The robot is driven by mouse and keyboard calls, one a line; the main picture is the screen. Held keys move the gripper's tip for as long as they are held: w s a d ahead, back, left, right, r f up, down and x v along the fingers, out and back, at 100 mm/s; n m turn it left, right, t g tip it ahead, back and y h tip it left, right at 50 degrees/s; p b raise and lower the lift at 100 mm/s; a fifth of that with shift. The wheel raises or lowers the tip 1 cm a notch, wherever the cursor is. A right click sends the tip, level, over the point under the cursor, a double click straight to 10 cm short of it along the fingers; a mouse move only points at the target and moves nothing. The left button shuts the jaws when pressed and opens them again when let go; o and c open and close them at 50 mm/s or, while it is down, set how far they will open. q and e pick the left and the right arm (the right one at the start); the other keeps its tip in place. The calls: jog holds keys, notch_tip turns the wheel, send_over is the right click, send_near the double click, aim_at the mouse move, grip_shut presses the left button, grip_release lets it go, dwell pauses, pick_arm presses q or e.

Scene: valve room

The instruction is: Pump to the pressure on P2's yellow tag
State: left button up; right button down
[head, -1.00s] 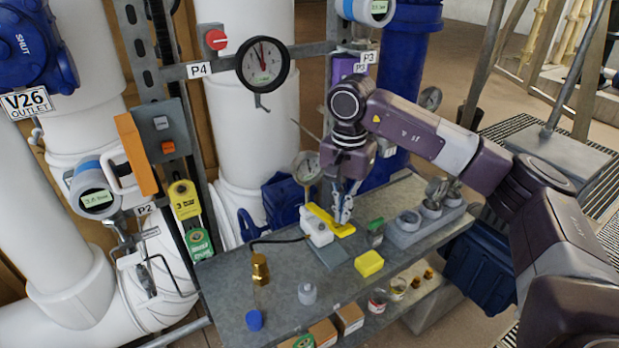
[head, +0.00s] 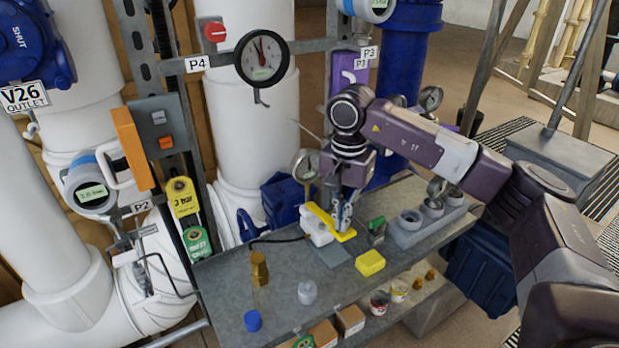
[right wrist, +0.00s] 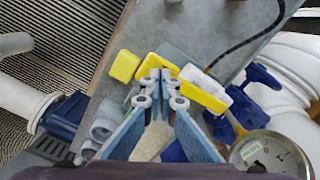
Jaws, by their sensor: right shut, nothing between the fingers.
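The P2 gauge (head: 91,190) is a round digital display at the left. Its figures are too small to read surely. The yellow tag (head: 182,197) beside it reads "3 bar". On the bench stands a small white hand pump (head: 312,229) with a yellow lever (head: 322,217) and a black hose. Pump and lever also show in the right wrist view (right wrist: 203,96). My right gripper (head: 343,222) points down at the lever's free end, shut and empty; its fingertips (right wrist: 161,82) hide part of the lever. I cannot tell whether they touch. My left gripper is out of view.
A dial gauge (head: 305,166) stands behind the pump. A yellow block (head: 370,263), brass fitting (head: 259,269), grey cap (head: 307,292) and blue cap (head: 253,321) sit on the bench. Grey cups (head: 411,219) stand right of the gripper. The P4 dial (head: 262,58) hangs above.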

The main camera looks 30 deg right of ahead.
jog(key=shift+r+p, duration=1.7)
jog(key=shift+r, duration=0.85)
notch_tip(320, 180, up, 4)
jog(key=p, duration=0.2)
jog(key=shift+p, duration=0.35)
jog(key=shift+f, duration=0.1)
